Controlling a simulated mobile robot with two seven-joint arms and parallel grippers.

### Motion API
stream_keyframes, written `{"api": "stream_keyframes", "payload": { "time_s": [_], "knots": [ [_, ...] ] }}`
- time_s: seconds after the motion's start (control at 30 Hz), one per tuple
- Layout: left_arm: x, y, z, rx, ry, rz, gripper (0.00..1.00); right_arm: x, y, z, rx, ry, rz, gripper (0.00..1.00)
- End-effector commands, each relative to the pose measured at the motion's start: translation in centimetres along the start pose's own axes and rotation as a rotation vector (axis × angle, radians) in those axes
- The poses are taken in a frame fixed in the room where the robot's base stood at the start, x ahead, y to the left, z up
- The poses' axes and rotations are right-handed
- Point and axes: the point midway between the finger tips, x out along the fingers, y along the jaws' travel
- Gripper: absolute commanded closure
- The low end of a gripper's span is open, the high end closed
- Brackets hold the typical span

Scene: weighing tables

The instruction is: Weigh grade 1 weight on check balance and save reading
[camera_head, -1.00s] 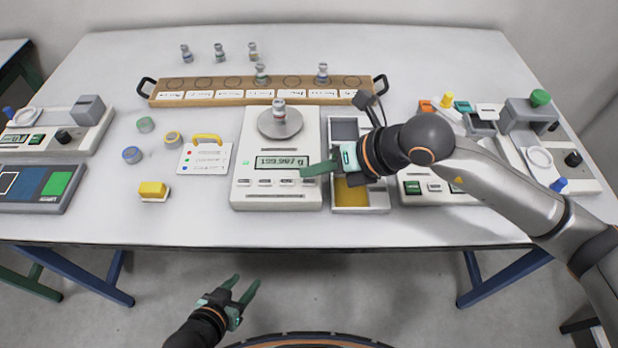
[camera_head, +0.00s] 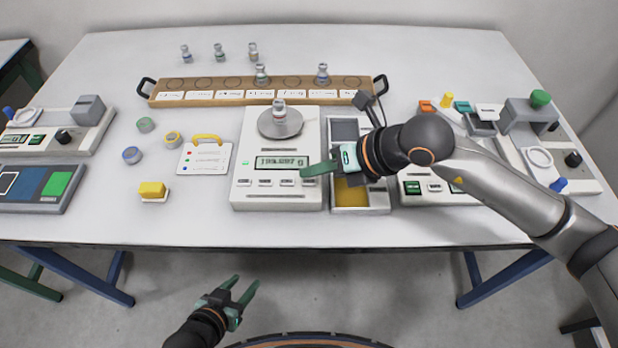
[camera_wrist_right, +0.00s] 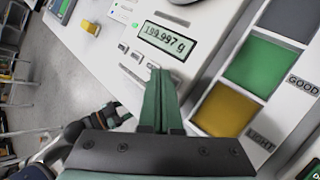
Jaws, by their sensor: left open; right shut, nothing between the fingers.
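The check balance (camera_head: 250,145) stands mid-table with a metal weight (camera_head: 279,106) upright on its round pan (camera_head: 268,130). Its display (camera_wrist_right: 167,38) appears to read 199.997 g in the right wrist view. A row of buttons (camera_head: 265,183) runs below the display. My right gripper (camera_head: 303,172) is shut and empty, its fingertips over the balance's front right, near the right end of the button row. In the right wrist view the fingertips (camera_wrist_right: 160,74) hide part of that row; contact cannot be told. My left gripper (camera_head: 246,284) is open and empty, in front of the table.
A tray (camera_head: 376,199) with grey, green and yellow sections adjoins the balance's right side. A wooden rack (camera_head: 225,99) with two weights is behind. Three weights (camera_head: 219,52) stand further back. A card with a yellow handle (camera_head: 205,160) and a yellow block (camera_head: 153,190) lie left.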

Motion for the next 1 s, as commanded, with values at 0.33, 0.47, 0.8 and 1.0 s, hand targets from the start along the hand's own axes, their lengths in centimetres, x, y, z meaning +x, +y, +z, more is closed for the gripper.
{"api": "stream_keyframes", "payload": {
  "time_s": [0.33, 0.47, 0.8, 1.0],
  "knots": [
    [0.03, 0.08, 0.08, 0.0, -0.001, 0.002, 0.5, 0.04, -0.03, -0.03, 0.0, 0.0, 0.0, 1.0],
    [0.32, 0.07, 0.39, 0.0, -0.001, 0.002, 0.5, 0.34, -0.24, -0.25, 0.0, 0.0, 0.0, 1.0],
    [0.59, 0.06, 0.69, 0.0, -0.001, 0.003, 0.5, 0.6, -0.43, -0.44, 0.0, 0.0, 0.0, 1.0],
    [0.62, 0.06, 0.71, 0.0, -0.001, 0.003, 0.5, 0.63, -0.45, -0.46, 0.0, 0.0, 0.0, 1.0]
  ]
}}
